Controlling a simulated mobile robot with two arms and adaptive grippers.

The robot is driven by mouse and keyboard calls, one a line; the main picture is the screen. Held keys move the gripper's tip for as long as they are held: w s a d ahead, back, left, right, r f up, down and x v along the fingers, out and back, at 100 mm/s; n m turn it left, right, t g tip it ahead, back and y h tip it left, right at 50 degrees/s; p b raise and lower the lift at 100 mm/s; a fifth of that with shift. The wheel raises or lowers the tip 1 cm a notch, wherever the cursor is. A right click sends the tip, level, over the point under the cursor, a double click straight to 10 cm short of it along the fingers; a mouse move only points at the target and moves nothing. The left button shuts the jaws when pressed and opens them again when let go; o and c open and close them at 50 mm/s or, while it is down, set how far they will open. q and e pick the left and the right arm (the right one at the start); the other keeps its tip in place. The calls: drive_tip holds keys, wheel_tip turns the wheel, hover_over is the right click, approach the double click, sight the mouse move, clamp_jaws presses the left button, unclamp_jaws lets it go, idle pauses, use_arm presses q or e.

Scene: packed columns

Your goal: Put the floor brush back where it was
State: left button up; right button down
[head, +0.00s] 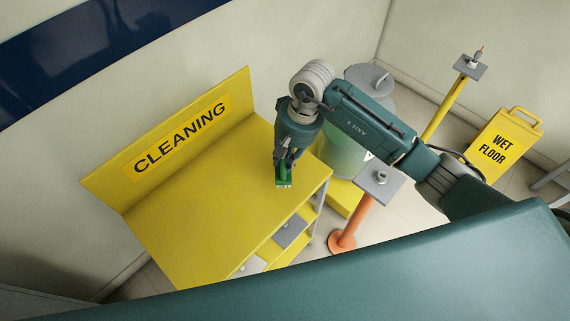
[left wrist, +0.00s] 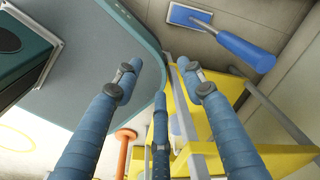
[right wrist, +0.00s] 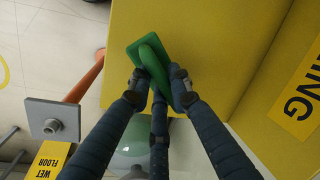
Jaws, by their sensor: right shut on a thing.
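A green brush (head: 283,180) with a flat head and a rounded handle is in my right gripper (head: 288,158), over the right end of the yellow table (head: 215,205). In the right wrist view the fingers close on the handle of the green brush (right wrist: 137,50). I cannot tell whether its bristles touch the tabletop. A blue brush (left wrist: 240,48) with a long handle and flat head lies on the floor in the left wrist view. My left gripper (left wrist: 162,78) has its fingers apart and empty, and is outside the head view.
A yellow CLEANING board (head: 180,137) stands along the table's back. Beyond the table's right end are a lidded bin (head: 372,100), an orange post with a grey plate (head: 379,182), a yellow post (head: 445,108) and a WET FLOOR sign (head: 496,148). The tabletop's left part is clear.

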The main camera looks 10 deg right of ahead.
wheel_tip(320, 180, down, 4)
drive_tip(key=shift+f+p, duration=0.2)
drive_tip(key=shift+p, duration=0.3)
drive_tip(key=shift+f, duration=0.1)
drive_tip(key=c, duration=2)
unclamp_jaws()
drive_tip(key=shift+c, duration=0.2)
drive_tip(key=o, duration=0.4)
